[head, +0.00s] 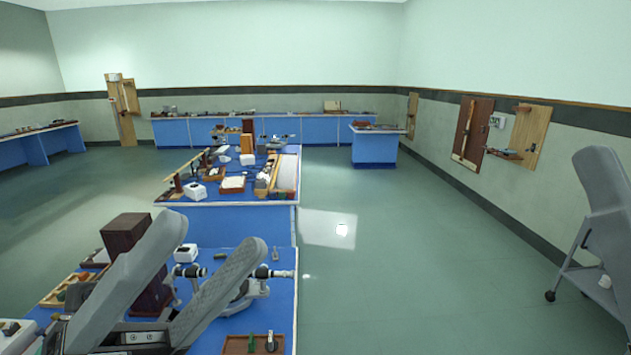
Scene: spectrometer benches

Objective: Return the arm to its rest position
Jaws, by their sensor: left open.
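My left gripper (214,240) is at the lower left, close to the camera. Its two long grey fingers point up and to the right, spread well apart, with nothing between them. It shows in front of the nearest blue bench (268,310) and hides part of the apparatus on it. I cannot tell its exact height over the bench. My right gripper is not in view.
A dark brown box (127,231), a black-and-silver optical instrument (262,272) and a brown tray (240,346) are on the near bench. A second cluttered bench (240,217) stands beyond. A grey wheeled object (608,215) is at the right. Open floor lies between.

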